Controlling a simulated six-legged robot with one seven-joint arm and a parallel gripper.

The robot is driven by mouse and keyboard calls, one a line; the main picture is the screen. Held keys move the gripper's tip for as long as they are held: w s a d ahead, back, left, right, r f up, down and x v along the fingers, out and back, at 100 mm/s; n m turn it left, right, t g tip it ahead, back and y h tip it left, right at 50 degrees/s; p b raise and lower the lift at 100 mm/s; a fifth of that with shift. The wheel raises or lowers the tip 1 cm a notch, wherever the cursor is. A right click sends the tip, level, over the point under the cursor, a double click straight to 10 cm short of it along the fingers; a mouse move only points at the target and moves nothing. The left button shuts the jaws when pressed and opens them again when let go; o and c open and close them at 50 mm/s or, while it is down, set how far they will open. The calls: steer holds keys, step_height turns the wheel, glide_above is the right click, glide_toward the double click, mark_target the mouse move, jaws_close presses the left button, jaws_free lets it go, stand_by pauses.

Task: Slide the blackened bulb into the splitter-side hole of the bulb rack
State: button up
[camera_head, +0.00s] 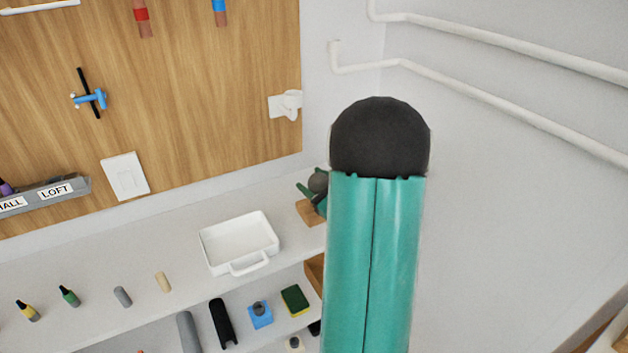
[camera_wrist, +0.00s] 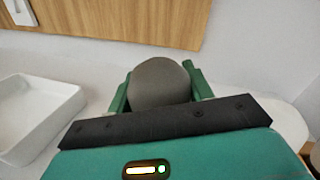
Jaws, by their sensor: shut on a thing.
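A dark grey, rounded bulb (camera_wrist: 160,78) sits between the two green fingers of my gripper (camera_wrist: 159,70) in the wrist view. The gripper is shut on it. In the head view my gripper (camera_head: 313,190) and the bulb (camera_head: 318,181) are small and partly hidden behind my own large green arm link. They are over the right end of the shelf, close to a brown wooden piece (camera_head: 308,213). I cannot tell whether that piece is the bulb rack, and no rack holes are visible. A splitter cannot be identified for sure.
A white tray (camera_head: 217,258) stands left of the gripper; it also shows in the wrist view (camera_wrist: 68,97). Several small bottles and pegs stand further left. A lower shelf holds a sponge (camera_head: 295,300) and a blue block (camera_head: 260,315). A grey labelled rail (camera_head: 68,191) is on the wall.

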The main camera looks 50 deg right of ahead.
steer(key=shift+f, duration=0.85)
steer(key=o, duration=1.1)
steer(key=shift+c, duration=0.2)
steer(key=shift+s+f, duration=0.1)
steer(key=s+a, duration=0.1)
steer(key=s, duration=1.2)
steer(key=shift+s+a, duration=0.15)
steer(key=shift+s, duration=0.15)
